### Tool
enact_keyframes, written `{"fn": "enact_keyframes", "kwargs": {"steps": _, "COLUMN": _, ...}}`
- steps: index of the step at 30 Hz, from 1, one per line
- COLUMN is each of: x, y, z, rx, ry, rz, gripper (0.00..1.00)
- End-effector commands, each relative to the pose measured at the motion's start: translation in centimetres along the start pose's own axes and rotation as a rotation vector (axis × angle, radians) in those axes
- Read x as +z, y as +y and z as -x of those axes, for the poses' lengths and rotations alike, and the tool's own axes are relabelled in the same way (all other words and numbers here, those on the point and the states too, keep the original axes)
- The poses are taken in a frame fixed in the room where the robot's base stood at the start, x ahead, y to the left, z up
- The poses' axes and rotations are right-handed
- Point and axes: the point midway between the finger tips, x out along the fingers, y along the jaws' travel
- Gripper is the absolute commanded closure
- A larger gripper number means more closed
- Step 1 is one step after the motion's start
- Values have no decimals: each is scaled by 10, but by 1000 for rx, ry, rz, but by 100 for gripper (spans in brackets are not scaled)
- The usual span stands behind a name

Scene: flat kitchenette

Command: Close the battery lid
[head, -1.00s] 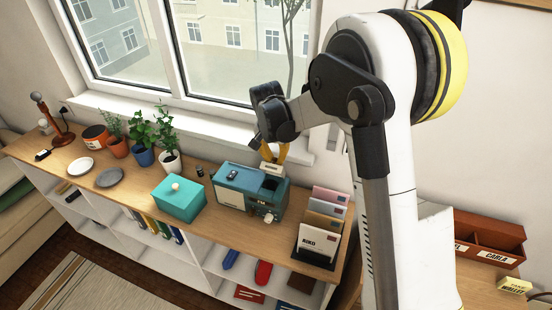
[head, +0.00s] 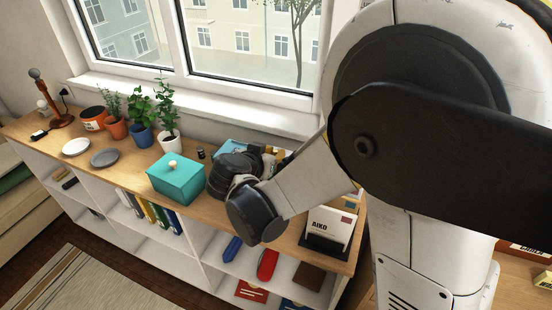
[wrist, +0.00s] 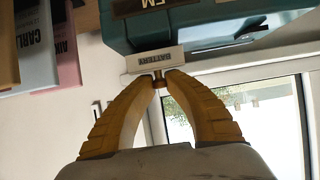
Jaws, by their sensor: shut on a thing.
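The battery lid (wrist: 155,60) is a small white plate with upside-down "BATTERY" lettering in the wrist view. It sits at the edge of the teal radio (wrist: 205,22); how far it stands open I cannot tell. My gripper (wrist: 160,80) has its two yellow fingers shut at the tips on a small brass-coloured knob at the lid's edge. In the head view the radio (head: 232,146) is mostly hidden behind my arm and wrist, with only a light blue part showing. The lid and the fingertips are not clear there.
A teal box (head: 176,182) with a pale knob stands just left of the radio. A card holder (head: 325,243) stands to the right. Potted plants (head: 170,142) line the back, near the window.

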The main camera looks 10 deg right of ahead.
Motion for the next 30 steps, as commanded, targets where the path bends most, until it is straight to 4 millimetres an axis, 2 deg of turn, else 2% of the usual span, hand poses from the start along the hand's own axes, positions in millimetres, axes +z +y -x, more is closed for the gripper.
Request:
{"fn": "enact_keyframes", "kwargs": {"steps": 1, "x": 9, "y": 0, "z": -2, "rx": -2, "ry": 24, "rz": -1, "gripper": 100}}
{"fn": "enact_keyframes", "kwargs": {"steps": 5, "x": 12, "y": 0, "z": 0, "rx": -1, "ry": 84, "rz": 0, "gripper": 100}}
{"fn": "enact_keyframes", "kwargs": {"steps": 13, "x": 13, "y": 0, "z": 2, "rx": 1, "ry": 146, "rz": 0, "gripper": 100}}
{"fn": "enact_keyframes", "kwargs": {"steps": 26, "x": 12, "y": 0, "z": 2, "rx": 2, "ry": 153, "rz": -1, "gripper": 100}}
{"fn": "enact_keyframes", "kwargs": {"steps": 27, "x": 12, "y": 0, "z": 2, "rx": 2, "ry": 153, "rz": -1, "gripper": 76}}
{"fn": "enact_keyframes", "kwargs": {"steps": 29, "x": 12, "y": 0, "z": 2, "rx": 2, "ry": 153, "rz": -1, "gripper": 60}}
{"fn": "enact_keyframes", "kwargs": {"steps": 30, "x": 12, "y": 0, "z": 2, "rx": 2, "ry": 153, "rz": -1, "gripper": 60}}
